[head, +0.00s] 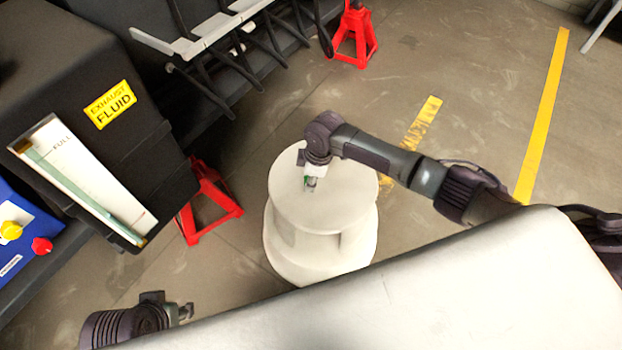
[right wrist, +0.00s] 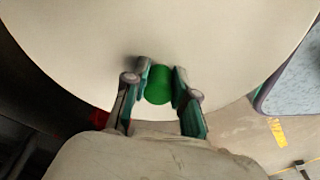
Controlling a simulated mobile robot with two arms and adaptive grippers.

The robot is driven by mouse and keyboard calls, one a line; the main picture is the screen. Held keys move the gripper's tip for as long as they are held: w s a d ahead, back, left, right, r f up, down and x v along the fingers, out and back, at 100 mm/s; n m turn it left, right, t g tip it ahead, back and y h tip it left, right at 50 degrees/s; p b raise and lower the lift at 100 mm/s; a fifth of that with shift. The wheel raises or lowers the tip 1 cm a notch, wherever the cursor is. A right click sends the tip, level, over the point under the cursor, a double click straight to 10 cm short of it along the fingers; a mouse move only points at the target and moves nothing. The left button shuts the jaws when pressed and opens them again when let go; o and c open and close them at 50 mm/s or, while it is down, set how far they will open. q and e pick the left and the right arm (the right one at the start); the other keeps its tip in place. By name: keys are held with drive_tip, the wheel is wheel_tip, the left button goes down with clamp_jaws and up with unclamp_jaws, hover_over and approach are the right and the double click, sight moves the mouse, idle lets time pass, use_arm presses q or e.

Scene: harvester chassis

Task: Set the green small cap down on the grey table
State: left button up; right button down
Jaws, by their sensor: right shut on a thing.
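The green small cap (right wrist: 158,86) sits between the two fingers of my right gripper (right wrist: 160,84) in the right wrist view. My right gripper (head: 311,182) is shut on it, over the round, pale grey table (head: 335,205). The tabletop (right wrist: 220,40) fills most of the right wrist view behind the cap. I cannot tell whether the cap touches the tabletop.
A black tank with a yellow exhaust fluid label (head: 110,104) stands at the left. Red stands (head: 210,203) and (head: 354,38) are on the floor. A blue box (head: 25,235) with yellow and red knobs is at the far left. The tabletop around the gripper is clear.

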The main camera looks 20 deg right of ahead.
drive_tip(key=shift+s+f, duration=0.4)
drive_tip(key=shift+f, duration=0.25)
drive_tip(key=c, duration=1.1)
unclamp_jaws()
drive_tip(key=shift+o, duration=1.3)
drive_tip(key=shift+w+f, duration=0.25)
drive_tip(key=shift+r, duration=0.25)
